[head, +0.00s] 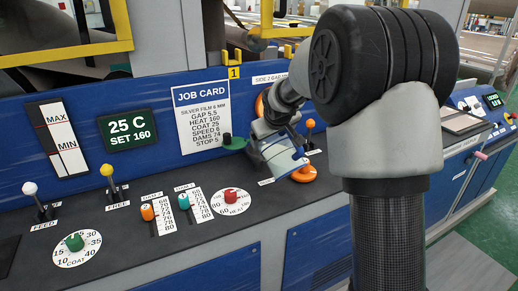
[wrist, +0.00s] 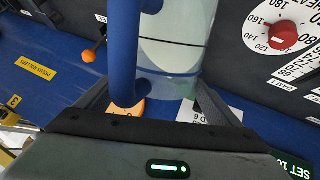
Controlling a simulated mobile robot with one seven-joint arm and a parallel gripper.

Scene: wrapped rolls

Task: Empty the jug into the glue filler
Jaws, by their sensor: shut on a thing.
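The jug (head: 285,154), pale and translucent with a blue handle, hangs tilted above the dark console top in the head view. In the wrist view its blue handle (wrist: 124,50) and clear body (wrist: 178,52) run down between the fingers. My gripper (head: 264,134), also in the wrist view (wrist: 150,100), is shut on the jug. An orange round piece (head: 304,175) sits on the console just below and right of the jug. An orange ring (head: 260,104) on the blue panel is partly hidden by my arm. I cannot tell which is the glue filler, nor the jug's contents.
The red HEAT dial (head: 231,196) and job card (head: 203,115) are nearby. My arm hides the console's right part.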

